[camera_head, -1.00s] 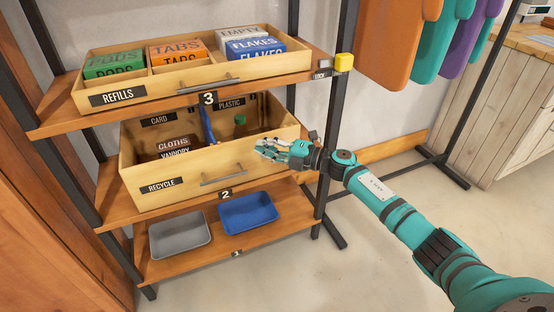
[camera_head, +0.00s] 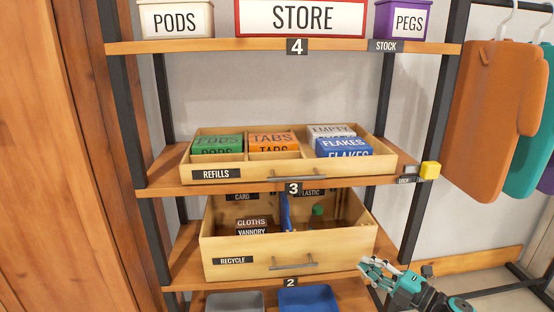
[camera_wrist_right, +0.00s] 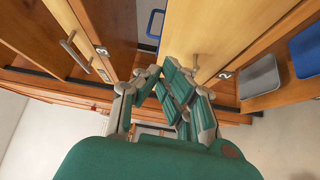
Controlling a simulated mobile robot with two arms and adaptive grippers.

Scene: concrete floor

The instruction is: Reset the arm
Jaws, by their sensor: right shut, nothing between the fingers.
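My right gripper (camera_head: 376,270) is in the lower right of the head view, in front of the right end of shelf 2. It is shut and holds nothing. In the right wrist view its closed fingers (camera_wrist_right: 178,82) show in the middle, with a wooden drawer front behind them. My left gripper is in neither view. The RECYCLE drawer (camera_head: 235,250) on shelf 2 stands behind and to the left of the right gripper. Its open top shows a CLOTHS box (camera_head: 252,225), a blue divider and a green item.
Shelf 3 bears the REFILLS drawer (camera_head: 270,175) with several boxes. Grey (camera_head: 235,302) and blue (camera_head: 307,298) trays are below. Shelf 4 holds labelled bins.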

